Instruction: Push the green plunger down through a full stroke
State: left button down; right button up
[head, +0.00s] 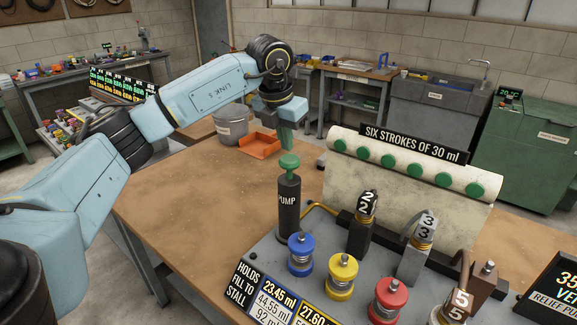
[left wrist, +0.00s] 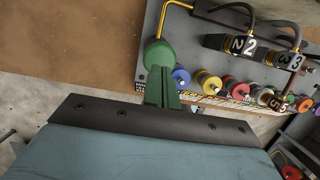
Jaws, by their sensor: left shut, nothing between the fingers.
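The green plunger (head: 289,163) has a round knob on a short green stem. It stands up out of the black cylinder marked PUMP (head: 288,205); some stem shows above the cylinder's top. My left gripper (head: 287,150) points down right above the knob, its fingers shut with nothing between them. In the left wrist view the shut green fingertips (left wrist: 160,72) lie against or just over the green knob (left wrist: 157,52); I cannot tell whether they touch it. My right gripper is not in view.
The grey pump board (head: 265,250) carries blue (head: 301,255), yellow (head: 342,277) and red (head: 388,300) knobs and numbered valves. A cream panel with green dots (head: 410,190) stands behind, signed SIX STROKES OF 30 ml. An orange tray (head: 260,146) lies behind the pump. The tabletop left of it is clear.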

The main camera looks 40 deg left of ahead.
aim_at(287, 159)
pick_arm(q)
jog(key=shift+x, duration=1.1)
jog(key=shift+f+b, duration=0.1)
jog(key=shift+b, duration=0.25)
jog(key=shift+s+b+x, duration=0.2)
jog(key=shift+b+x, duration=0.3)
jog(key=shift+x, duration=0.25)
jog(key=shift+s+b+x, duration=0.15)
jog(key=shift+b+x, duration=0.3)
jog(key=shift+x, duration=0.35)
jog(key=p+v, duration=0.1)
jog(key=v, duration=0.1)
jog(key=w+p+v, duration=0.1)
jog(key=p+v, duration=0.3)
jog(key=shift+w+r, duration=0.2)
jog(key=shift+r, duration=0.15)
jog(key=v, duration=1.3)
jog(key=shift+b, duration=0.4)
dwell(1.2)
